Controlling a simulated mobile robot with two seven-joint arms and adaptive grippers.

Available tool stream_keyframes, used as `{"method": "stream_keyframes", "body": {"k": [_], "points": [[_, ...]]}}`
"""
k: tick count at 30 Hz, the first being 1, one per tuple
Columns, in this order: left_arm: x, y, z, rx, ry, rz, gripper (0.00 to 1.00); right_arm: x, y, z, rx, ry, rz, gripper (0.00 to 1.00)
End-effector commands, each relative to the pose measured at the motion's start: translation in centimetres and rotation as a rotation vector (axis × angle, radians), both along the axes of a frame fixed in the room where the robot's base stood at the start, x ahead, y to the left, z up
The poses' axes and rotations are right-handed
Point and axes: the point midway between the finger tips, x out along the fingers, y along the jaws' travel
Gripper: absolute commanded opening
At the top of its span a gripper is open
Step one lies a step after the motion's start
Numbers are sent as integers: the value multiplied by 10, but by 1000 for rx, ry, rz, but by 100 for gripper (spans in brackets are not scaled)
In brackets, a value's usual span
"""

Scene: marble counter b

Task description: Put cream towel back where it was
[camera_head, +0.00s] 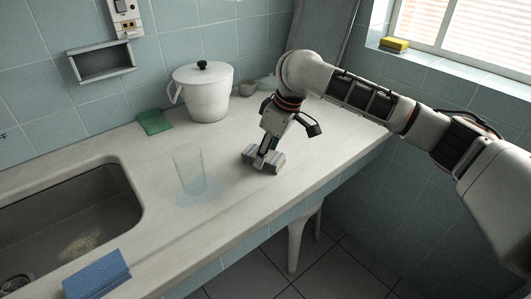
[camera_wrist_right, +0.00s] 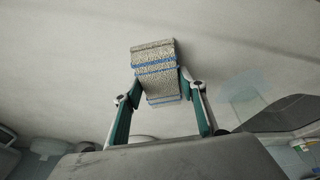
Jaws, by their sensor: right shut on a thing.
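The cream towel (camera_head: 249,154) is a small folded beige block with blue stripes, at the middle of the counter, right of the glass. My right gripper (camera_head: 265,153) points down over it and is shut on it. In the right wrist view the towel (camera_wrist_right: 156,66) sits between the two fingers of the gripper (camera_wrist_right: 162,84), its far end sticking out beyond them. I cannot tell whether the towel touches the counter or hangs just above it. My left gripper is not in view.
A clear glass (camera_head: 188,170) stands in a water puddle (camera_head: 206,194) left of the towel. The sink (camera_head: 112,222) is left, with a blue cloth (camera_head: 97,274) at its front edge. A white pot (camera_head: 202,95) and green cloth (camera_head: 154,122) are behind. The counter's right end is clear.

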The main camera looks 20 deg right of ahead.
Motion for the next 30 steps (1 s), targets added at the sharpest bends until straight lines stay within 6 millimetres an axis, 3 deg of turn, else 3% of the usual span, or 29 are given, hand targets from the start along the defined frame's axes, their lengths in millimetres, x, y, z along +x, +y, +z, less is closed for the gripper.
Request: {"method": "stream_keyframes", "body": {"k": [6,7,8,9,21,30], "points": [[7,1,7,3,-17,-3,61,0,0,1,0,-1,0,24],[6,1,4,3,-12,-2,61,0,0,0,0,-1,0,49],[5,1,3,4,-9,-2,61,0,0,0,1,-1,0,56],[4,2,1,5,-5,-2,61,0,0,0,1,-1,0,58],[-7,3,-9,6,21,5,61,0,-1,3,-1,-2,0,58],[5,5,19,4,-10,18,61,-11,-12,65,-1,-13,-1,58]]}}
